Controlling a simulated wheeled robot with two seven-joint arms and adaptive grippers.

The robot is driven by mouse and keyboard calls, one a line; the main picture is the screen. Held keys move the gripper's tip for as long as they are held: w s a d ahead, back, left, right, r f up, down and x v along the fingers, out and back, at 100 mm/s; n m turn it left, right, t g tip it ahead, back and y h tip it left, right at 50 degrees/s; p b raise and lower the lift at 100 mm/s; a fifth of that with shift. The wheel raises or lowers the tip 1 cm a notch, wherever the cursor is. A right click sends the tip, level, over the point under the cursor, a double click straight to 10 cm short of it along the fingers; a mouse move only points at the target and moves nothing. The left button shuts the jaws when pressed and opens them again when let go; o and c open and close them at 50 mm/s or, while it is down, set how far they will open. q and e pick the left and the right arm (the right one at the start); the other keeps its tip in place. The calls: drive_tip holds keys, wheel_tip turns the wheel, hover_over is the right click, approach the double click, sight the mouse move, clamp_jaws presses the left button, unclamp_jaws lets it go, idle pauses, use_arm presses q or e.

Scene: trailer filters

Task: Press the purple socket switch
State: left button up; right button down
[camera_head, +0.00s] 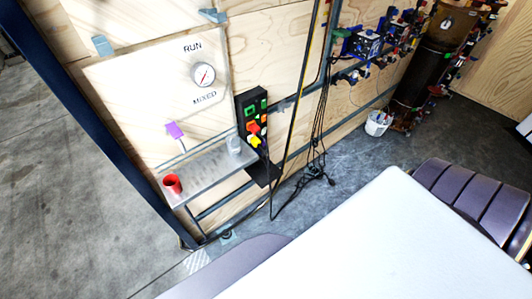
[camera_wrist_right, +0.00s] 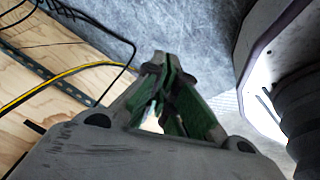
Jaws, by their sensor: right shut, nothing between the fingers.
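A small purple block (camera_head: 175,130) shows in the head view on the white panel at the left, below the gauge. It looks like the purple socket switch, but it is too small to make out its face. A thin stem or cord runs down from it toward the metal shelf. My right gripper (camera_wrist_right: 163,60) shows in the right wrist view, with its green-padded fingertips together and nothing between them. No purple block shows in that view. My left gripper is in neither view.
A black control box (camera_head: 251,111) with coloured buttons stands right of the panel. Black cables (camera_head: 318,165) hang to the floor. A white bucket (camera_head: 377,123) stands farther right. Floor at left is clear.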

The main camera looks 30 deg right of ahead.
drive_tip(key=w+d+r+n+t+b, duration=0.2)
drive_tip(key=w+d+r+b, duration=0.15)
drive_tip(key=w, duration=0.35)
drive_tip(key=w+d+r+n+t+b, duration=0.25)
drive_tip(key=w+d+b, duration=0.2)
drive_tip(key=w, duration=0.25)
drive_tip(key=w+d+r+n+t+b, duration=0.1)
drive_tip(key=w+d+r+t+b, duration=0.2)
drive_tip(key=w, duration=0.4)
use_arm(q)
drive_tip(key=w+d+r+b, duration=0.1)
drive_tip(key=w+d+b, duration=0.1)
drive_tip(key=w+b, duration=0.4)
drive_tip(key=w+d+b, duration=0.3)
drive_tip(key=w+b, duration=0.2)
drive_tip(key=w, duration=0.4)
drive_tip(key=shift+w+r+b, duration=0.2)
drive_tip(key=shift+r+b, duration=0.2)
use_arm(e)
drive_tip(key=w+r+n+t+y, duration=0.1)
drive_tip(key=w+r+n, duration=0.3)
drive_tip(key=r, duration=0.5)
drive_tip(key=w+r+n+t+y, duration=0.1)
drive_tip(key=w+r+n+t, duration=0.2)
drive_tip(key=w+r, duration=0.5)
drive_tip(key=shift+a+r+n, duration=0.25)
drive_tip(key=shift+r+n, duration=0.6)
drive_tip(key=shift+r, duration=0.05)
drive_tip(key=shift+t, duration=0.25)
drive_tip(key=shift+w, duration=0.2)
